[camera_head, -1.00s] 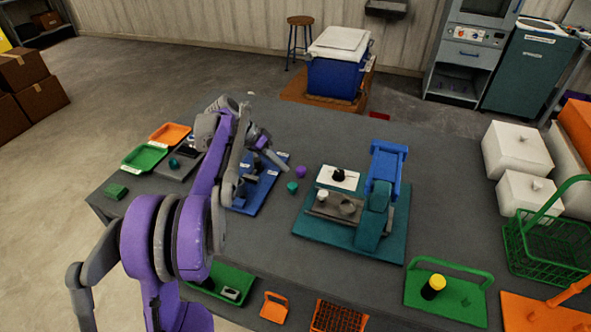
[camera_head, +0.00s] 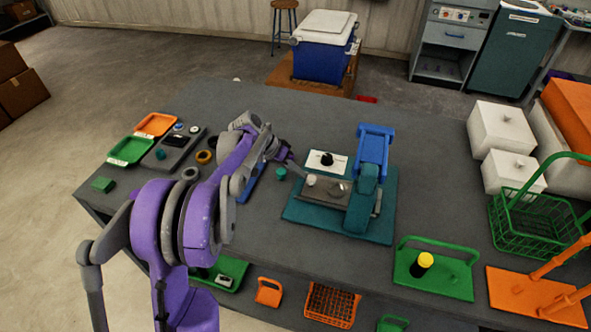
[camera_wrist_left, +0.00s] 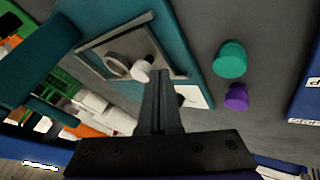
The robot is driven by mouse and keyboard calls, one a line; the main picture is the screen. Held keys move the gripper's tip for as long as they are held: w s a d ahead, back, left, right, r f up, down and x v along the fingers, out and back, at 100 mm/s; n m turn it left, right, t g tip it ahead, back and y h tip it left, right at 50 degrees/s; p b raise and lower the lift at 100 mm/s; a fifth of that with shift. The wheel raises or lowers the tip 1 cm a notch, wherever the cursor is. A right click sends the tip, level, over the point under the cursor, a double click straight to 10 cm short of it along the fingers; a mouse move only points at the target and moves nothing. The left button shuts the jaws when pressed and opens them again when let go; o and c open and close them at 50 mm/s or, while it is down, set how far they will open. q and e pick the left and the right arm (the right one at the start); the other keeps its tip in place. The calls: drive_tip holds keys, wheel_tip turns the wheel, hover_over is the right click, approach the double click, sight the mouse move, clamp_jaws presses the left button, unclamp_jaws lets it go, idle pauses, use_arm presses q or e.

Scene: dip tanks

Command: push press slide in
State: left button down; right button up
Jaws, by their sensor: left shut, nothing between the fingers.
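The press stands on a teal base (camera_head: 294,212), with a blue upper arm (camera_head: 375,150) and a teal column. Its grey slide (camera_head: 327,201) lies on the left side of the base and carries a small white knob (camera_head: 311,180) and a round ring. In the left wrist view the slide (camera_wrist_left: 97,47) and the white knob (camera_wrist_left: 141,72) show beside the fingertips. My left gripper (camera_head: 296,165) is shut and empty, pointing at the knob end of the slide; I cannot tell if it touches. My right gripper is out of view.
A white plate with a black knob (camera_head: 326,160) lies behind the slide. A teal cap (camera_head: 279,174) stands left of the press; a purple cap (camera_wrist_left: 237,97) shows in the wrist view. A green holder (camera_head: 436,275) and wire basket (camera_head: 531,228) stand at right.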

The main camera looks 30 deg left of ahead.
sight(324, 189)
use_arm(q)
drive_tip(key=shift+d, duration=0.1)
drive_tip(key=d, duration=0.2)
drive_tip(key=w+d, duration=0.1)
drive_tip(key=d, duration=0.4)
drive_tip(key=shift+w+d, duration=0.3)
drive_tip(key=shift+w, duration=0.1)
drive_tip(key=shift+d, duration=0.1)
